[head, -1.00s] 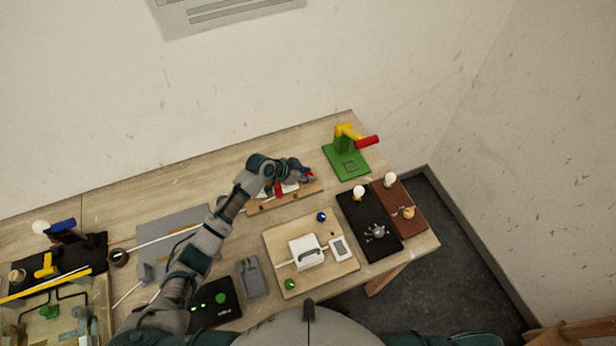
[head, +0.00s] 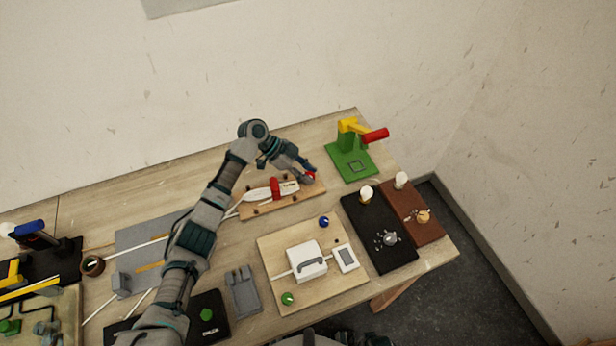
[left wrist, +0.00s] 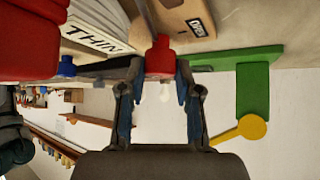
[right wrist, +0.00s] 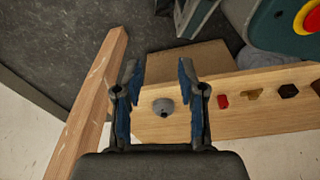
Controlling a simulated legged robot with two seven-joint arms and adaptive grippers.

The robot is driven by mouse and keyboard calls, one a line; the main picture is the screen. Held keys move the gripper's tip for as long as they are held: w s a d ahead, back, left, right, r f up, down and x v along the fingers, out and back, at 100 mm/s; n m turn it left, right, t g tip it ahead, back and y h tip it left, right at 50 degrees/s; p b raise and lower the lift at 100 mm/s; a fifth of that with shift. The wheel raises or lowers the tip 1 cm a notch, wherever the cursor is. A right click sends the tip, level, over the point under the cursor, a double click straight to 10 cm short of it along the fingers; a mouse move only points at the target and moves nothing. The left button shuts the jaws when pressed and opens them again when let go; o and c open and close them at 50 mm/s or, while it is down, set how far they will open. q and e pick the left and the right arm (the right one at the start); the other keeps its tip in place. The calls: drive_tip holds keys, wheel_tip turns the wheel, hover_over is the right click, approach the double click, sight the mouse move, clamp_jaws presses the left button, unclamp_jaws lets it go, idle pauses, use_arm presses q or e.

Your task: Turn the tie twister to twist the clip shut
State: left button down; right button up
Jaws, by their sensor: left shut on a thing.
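The tie twister, a white body (head: 258,194) with a red band (head: 276,188), lies on a small wooden board (head: 268,209) near the back of the table. A red knob is at its right end. My left gripper (head: 309,178) reaches it from the upper left. In the left wrist view my left gripper (left wrist: 160,75) is shut on the red knob (left wrist: 160,56), one finger on each side. The white part lettered "THIN" (left wrist: 92,32) shows there beside a large red part (left wrist: 30,40). The clip cannot be made out. My right gripper (right wrist: 160,85) is open and empty in the right wrist view.
A green stand (head: 352,160) with a yellow and red lever is right of the board. A wooden panel with a white box (head: 306,260) lies in front. Black (head: 378,235) and brown (head: 412,212) bulb boards are at the right. A grey knob (right wrist: 163,106) lies beyond my right gripper.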

use_arm(q)
drive_tip(key=shift+w+f+m+g+b, duration=0.2)
drive_tip(key=shift+m+g+b, duration=0.4)
drive_tip(key=shift+b, duration=0.65)
drive_tip(key=shift+r+m+g+y+b, duration=0.15)
drive_tip(key=shift+m+g+y+b, duration=0.2)
drive_tip(key=shift+m+b, duration=0.45)
drive_tip(key=shift+r, duration=0.1)
use_arm(e)
drive_tip(key=w+r, duration=0.4)
drive_tip(key=r, duration=1)
drive_tip(key=shift+a+t, duration=0.25)
drive_tip(key=shift+t, duration=0.05)
drive_tip(key=shift+w, duration=0.15)
use_arm(q)
drive_tip(key=c, duration=1)
unclamp_jaws()
drive_tip(key=shift+o, duration=1)
drive_tip(key=shift+w, duration=0.1)
use_arm(e)
drive_tip(key=shift+w, duration=0.15)
drive_tip(key=shift+f, duration=0.1)
